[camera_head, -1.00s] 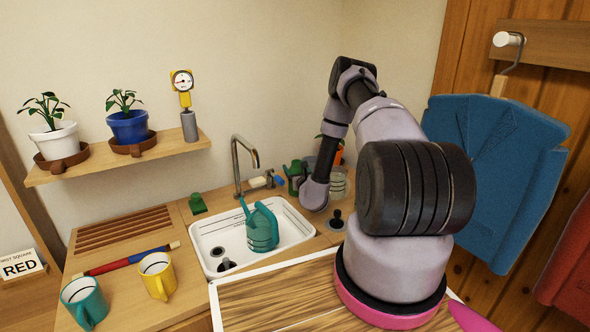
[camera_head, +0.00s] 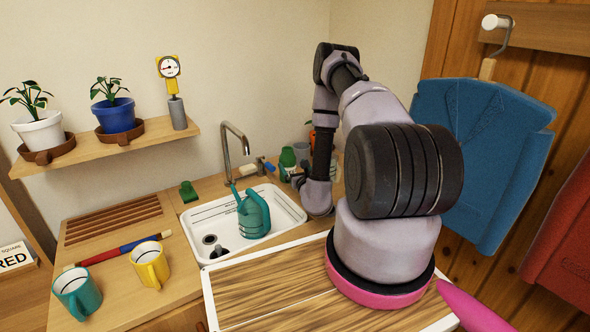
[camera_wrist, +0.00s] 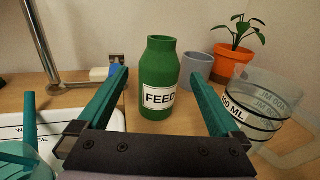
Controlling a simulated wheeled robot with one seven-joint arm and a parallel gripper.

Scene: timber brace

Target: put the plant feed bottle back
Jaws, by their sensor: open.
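The green plant feed bottle (camera_wrist: 160,82) with a white FEED label stands upright on the counter in the wrist view, centred ahead of my gripper (camera_wrist: 160,100). My gripper is open, with one green finger to each side of the bottle in the picture. I cannot tell whether the fingertips reach around it. In the head view the bottle (camera_head: 288,158) shows small behind the sink, left of my arm.
A clear measuring jug (camera_wrist: 258,108) stands close to the right finger. A grey cup (camera_wrist: 197,68) and an orange-potted plant (camera_wrist: 233,62) stand behind. The sink (camera_head: 200,225) holds a teal watering can (camera_head: 254,215). The tap (camera_wrist: 42,45) rises at left.

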